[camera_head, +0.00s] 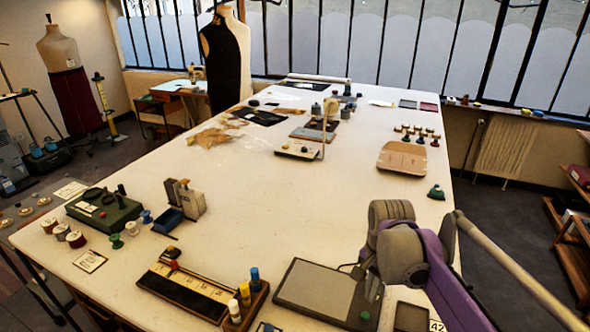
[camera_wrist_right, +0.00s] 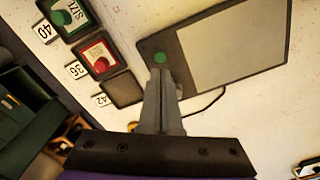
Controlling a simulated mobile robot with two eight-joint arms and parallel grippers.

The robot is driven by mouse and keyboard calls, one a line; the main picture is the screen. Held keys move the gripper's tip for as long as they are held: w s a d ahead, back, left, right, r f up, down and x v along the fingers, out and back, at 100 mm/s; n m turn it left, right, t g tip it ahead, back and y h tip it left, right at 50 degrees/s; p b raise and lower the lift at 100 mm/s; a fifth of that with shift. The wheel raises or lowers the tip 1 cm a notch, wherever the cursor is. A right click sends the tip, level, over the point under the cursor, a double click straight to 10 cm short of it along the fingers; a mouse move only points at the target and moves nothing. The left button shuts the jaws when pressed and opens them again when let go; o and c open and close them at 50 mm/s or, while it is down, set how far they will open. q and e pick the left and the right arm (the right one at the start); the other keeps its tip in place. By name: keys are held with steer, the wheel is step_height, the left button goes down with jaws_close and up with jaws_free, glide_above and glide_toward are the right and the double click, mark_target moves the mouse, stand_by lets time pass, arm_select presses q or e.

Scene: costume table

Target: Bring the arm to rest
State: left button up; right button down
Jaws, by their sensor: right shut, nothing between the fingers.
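My right arm (camera_head: 400,250) reaches over the front right of the white work table (camera_head: 290,215). Its gripper shows in the right wrist view (camera_wrist_right: 162,76), with the two fingers together and nothing between them. The fingers point at the edge of a dark flat board with a grey panel (camera_wrist_right: 235,50) and a green dot. The board (camera_head: 322,290) also shows in the head view, left of the arm. I cannot tell the exact height of the fingertips above it. My left gripper is not in view.
Small size trays (camera_wrist_right: 98,52) lie beside the board; the one by label 42 (camera_head: 410,317) looks empty. A wooden tray with coloured bottles (camera_head: 205,290) stands left of the board. A green device (camera_head: 103,212) and spools stand at the left. The table's middle is clear.

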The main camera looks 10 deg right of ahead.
steer(key=s+a+f+n+t, duration=0.1)
steer(key=s+a+f+n, duration=0.1)
steer(key=s+n, duration=0.1)
steer(key=s+a+f+n+t, duration=0.2)
steer(key=s+n, duration=0.2)
steer(key=s, duration=0.1)
steer(key=s+a+f+n+t, duration=0.2)
steer(key=s+f+n, duration=0.1)
steer(key=s+n, duration=0.1)
steer(key=shift+s+a, duration=0.2)
steer(key=shift+s, duration=0.3)
steer(key=shift+s+a+f+n+t, duration=0.2)
steer(key=shift+s+f+n+t, duration=0.2)
steer(key=shift+n, duration=0.2)
steer(key=shift+w, duration=0.1)
steer(key=c, duration=1.5)
jaws_free()
steer(key=shift+c, duration=0.2)
